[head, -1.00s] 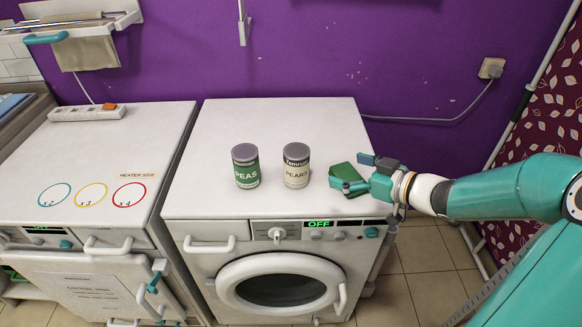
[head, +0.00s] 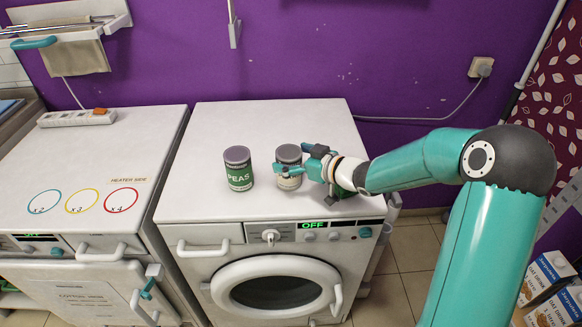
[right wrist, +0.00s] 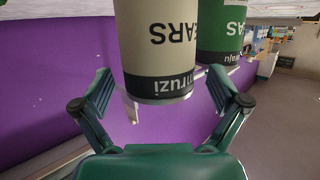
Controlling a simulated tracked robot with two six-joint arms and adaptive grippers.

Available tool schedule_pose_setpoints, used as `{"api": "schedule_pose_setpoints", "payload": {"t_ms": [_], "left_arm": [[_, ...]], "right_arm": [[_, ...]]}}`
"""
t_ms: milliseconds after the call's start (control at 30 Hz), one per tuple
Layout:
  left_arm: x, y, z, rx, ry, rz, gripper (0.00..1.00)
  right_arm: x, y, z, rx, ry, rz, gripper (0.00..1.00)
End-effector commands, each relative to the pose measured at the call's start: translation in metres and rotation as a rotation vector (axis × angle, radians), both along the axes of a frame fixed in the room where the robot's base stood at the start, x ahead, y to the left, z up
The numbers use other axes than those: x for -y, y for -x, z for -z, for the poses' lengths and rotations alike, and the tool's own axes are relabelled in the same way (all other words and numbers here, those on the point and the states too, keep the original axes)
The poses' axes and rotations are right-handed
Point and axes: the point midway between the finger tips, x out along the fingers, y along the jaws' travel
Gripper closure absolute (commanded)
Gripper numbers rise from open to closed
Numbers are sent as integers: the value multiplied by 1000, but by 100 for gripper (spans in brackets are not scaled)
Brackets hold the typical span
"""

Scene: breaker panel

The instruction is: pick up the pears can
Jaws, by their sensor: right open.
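The pears can (head: 289,182), pale with a dark band and a grey lid, stands upright on the white washing machine top (head: 230,125). My right gripper (head: 291,159) is at the can from the right, its fingers reaching along the can and hiding part of it. In the right wrist view the pears can (right wrist: 155,40) appears upside down between the open fingers of my right gripper (right wrist: 160,80), with gaps visible on both sides. My left gripper is not in view.
A green peas can (head: 239,170) stands upright just left of the pears can; it also shows in the right wrist view (right wrist: 219,35). The machine top's left side is clear.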

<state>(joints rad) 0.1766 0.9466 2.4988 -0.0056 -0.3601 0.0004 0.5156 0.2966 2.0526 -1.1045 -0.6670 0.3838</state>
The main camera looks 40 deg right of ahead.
Motion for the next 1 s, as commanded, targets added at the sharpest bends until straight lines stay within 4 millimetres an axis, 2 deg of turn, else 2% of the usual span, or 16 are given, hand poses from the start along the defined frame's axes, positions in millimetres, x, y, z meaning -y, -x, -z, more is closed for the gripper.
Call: {"api": "schedule_pose_setpoints", "payload": {"t_ms": [100, 367, 867, 1000], "left_arm": [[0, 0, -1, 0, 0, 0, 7], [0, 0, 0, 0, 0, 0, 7], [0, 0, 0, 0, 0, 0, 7], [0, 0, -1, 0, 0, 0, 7]], "right_arm": [[-2, -9, 4, -1, 0, 0, 3], [-2, -11, 4, 0, 1, 2, 4], [-1, -10, 4, -1, 1, 2, 88], [-1, -10, 2, 3, 1, 2, 89]]}}
